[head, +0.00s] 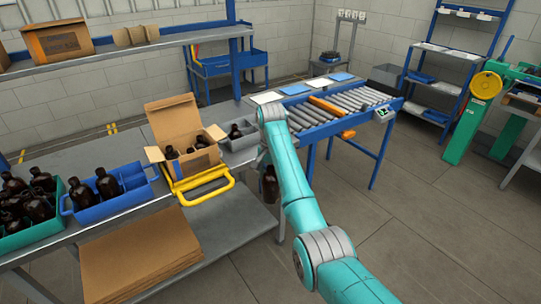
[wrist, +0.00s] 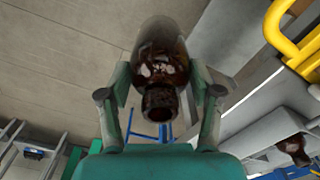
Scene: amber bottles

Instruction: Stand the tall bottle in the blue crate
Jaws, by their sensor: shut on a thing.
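My gripper (wrist: 158,82) is shut on an amber bottle (wrist: 160,52), with the bottle's open neck facing the wrist camera. In the head view the held bottle (head: 270,188) hangs beside my forearm, off the bench's right edge, and my arm hides the fingers. I cannot tell from its size whether it is the tall one. The blue crate (head: 112,208) stands on the bench at the left, well apart from my gripper. Two dark bottles (head: 106,184) stand in its left and middle part; its right part looks empty.
A green crate (head: 35,232) full of bottles stands left of the blue crate. An open cardboard box (head: 180,126) with bottles and a yellow-handled frame (head: 207,190) stand between the blue crate and my arm. A roller conveyor (head: 335,105) lies behind.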

